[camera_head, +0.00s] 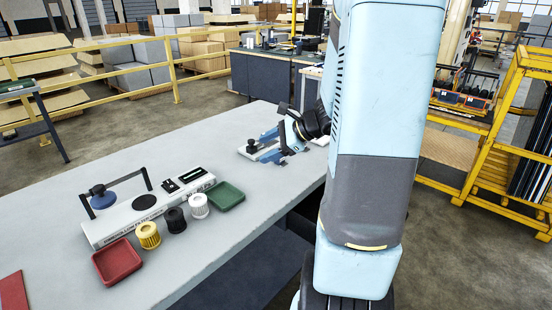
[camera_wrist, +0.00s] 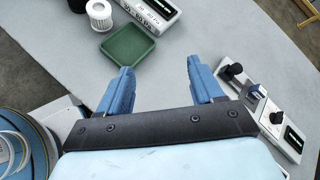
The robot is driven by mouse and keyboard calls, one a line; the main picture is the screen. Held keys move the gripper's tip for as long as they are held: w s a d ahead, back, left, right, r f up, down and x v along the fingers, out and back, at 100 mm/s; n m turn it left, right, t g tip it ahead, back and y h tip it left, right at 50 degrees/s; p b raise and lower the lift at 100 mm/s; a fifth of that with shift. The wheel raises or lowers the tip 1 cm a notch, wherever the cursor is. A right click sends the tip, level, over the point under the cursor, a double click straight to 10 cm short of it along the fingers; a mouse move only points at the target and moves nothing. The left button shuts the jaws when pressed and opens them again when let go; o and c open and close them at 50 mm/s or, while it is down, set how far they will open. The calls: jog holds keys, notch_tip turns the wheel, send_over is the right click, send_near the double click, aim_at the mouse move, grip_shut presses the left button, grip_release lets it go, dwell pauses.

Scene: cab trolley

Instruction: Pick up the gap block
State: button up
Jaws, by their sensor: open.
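My gripper (camera_wrist: 159,66) is open and empty, its two blue fingers spread apart over the grey table top. In the head view my gripper (camera_head: 270,147) hovers at the table's far right part, over a white device. In the wrist view that white device (camera_wrist: 289,144) lies to the right of the right finger, with two black knobs and a dark display. In the head view my gripper partly hides the device.
A green tray (camera_head: 226,195), a red tray (camera_head: 117,262), a white device (camera_head: 160,205) with a black handle frame, and yellow (camera_head: 148,235), black (camera_head: 175,220) and white (camera_head: 199,205) ribbed cylinders stand on the table's left part. The table middle is clear.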

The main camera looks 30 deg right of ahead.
jog(key=w+d+f+m+t+h, duration=0.1)
jog(key=w+d+f+m+t, duration=0.2)
jog(key=d+f+m, duration=0.35)
jog(key=m+t+h, duration=0.2)
jog(key=m, duration=0.3)
send_near(281, 160)
jog(key=shift+s+d+r, duration=0.2)
jog(key=shift+s+r, duration=0.25)
jog(key=shift+r, duration=0.05)
jog(key=shift+s+d+r, duration=0.2)
jog(key=shift+s+r, duration=0.25)
jog(key=shift+w+d+f+h, duration=0.1)
jog(key=shift+w+f+h, duration=0.05)
jog(key=shift+h, duration=0.15)
jog(key=x, duration=1.3)
jog(key=shift+w, duration=0.3)
jog(key=c, duration=1.1)
